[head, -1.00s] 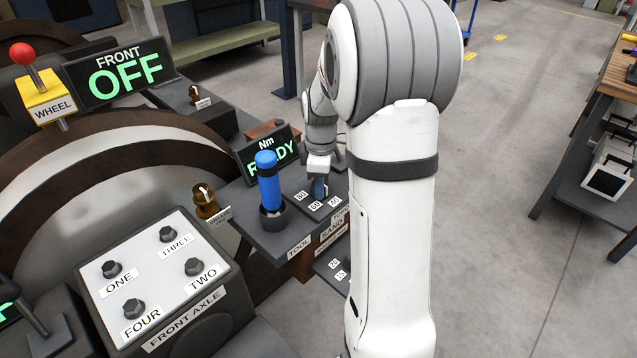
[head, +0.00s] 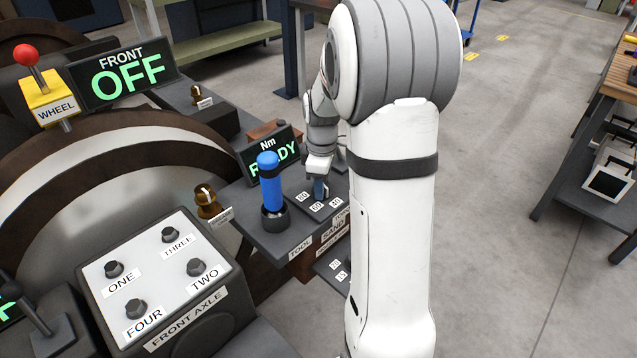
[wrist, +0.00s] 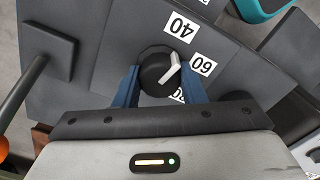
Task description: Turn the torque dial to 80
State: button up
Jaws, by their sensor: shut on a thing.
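The torque dial (wrist: 151,72) is a round black knob with a white pointer, seen in the wrist view. Its pointer aims up and right, between the 40 label (wrist: 180,27) and the 60 label (wrist: 203,65). The 80 label (wrist: 179,96) is partly hidden by my gripper's right finger. My gripper (wrist: 159,75) has its two blue fingers on either side of the dial, shut on it. In the head view my gripper (head: 320,188) is down at the dial panel, and the dial itself is hidden.
A Nm display (head: 268,155) reads READY, partly covered by the blue-handled tool (head: 269,188) standing in a black holder. A brass knob (head: 207,200) sits to the left. The FRONT AXLE panel (head: 190,250) is nearer. A lever (wrist: 22,90) stands left in the wrist view.

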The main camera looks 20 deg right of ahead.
jog(key=m+p, duration=0.1)
jog(key=m, duration=0.3)
jog(key=m+p, duration=0.1)
jog(key=m, duration=0.2)
jog(key=shift+s+f+p, duration=0.1)
jog(key=shift+s+p, duration=0.2)
jog(key=m+p, duration=0.1)
jog(key=m, duration=0.2)
jog(key=shift+m, duration=0.3)
jog(key=m+p, duration=0.1)
jog(key=m, duration=0.2)
jog(key=shift+m, duration=0.3)
jog(key=m, duration=0.4)
jog(key=shift+m+p, duration=0.3)
jog(key=shift+p, duration=0.05)
jog(key=shift+f+m+p, duration=0.1)
jog(key=shift+m+p, duration=0.2)
jog(key=shift+m, duration=1.7)
jog(key=o, duration=1)
jog(key=shift+w, duration=0.1)
